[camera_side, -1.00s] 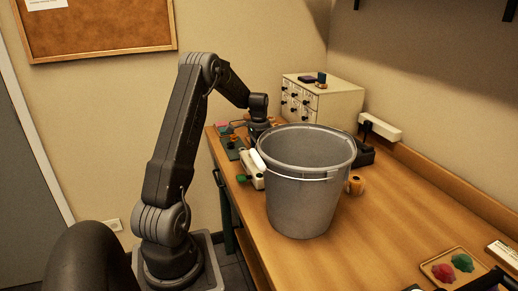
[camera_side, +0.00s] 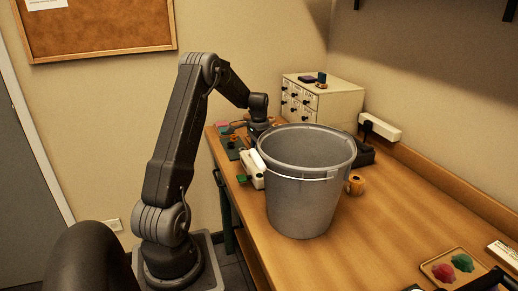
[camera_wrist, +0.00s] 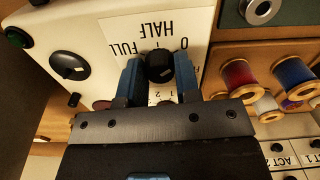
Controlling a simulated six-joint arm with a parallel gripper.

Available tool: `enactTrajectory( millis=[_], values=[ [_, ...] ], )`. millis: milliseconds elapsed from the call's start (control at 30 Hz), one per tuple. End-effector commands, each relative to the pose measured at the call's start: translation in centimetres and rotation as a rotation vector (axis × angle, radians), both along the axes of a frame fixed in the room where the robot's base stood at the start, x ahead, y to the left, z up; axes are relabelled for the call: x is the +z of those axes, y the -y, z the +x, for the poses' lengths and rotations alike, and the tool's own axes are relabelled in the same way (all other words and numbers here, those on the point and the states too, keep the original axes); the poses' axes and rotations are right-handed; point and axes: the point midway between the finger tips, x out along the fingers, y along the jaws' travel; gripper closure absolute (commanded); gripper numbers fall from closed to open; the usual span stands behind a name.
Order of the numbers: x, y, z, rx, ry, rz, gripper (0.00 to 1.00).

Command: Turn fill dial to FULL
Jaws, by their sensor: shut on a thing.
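The fill dial is a black round knob (camera_wrist: 158,66) on a white panel (camera_wrist: 110,30) in the wrist view. The panel print reads 0, HALF and FULL, upside down in this view, with FULL to the left of the knob. My gripper (camera_wrist: 159,76) has its two blue fingers on either side of the knob, shut on it. I cannot tell clearly which mark the knob points to. In the side view my gripper (camera_side: 260,127) is low over the far left of the table, its fingers hidden behind the grey bucket (camera_side: 306,205).
Another black knob (camera_wrist: 69,65) and a green button (camera_wrist: 17,38) are left of the dial. Thread spools (camera_wrist: 238,78) lie close on the right. In the side view a small drawer cabinet (camera_side: 338,105) stands behind the bucket. The table's right middle (camera_side: 390,215) is clear.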

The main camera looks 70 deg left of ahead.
Motion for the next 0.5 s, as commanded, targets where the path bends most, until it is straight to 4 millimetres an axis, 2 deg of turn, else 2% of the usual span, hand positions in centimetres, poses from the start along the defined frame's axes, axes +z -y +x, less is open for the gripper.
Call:
enactTrajectory(
  millis=[500],
  values=[
    [0.05, 0.00, 0.04, 0.438, 0.000, 0.000, 0.93]
  ],
)
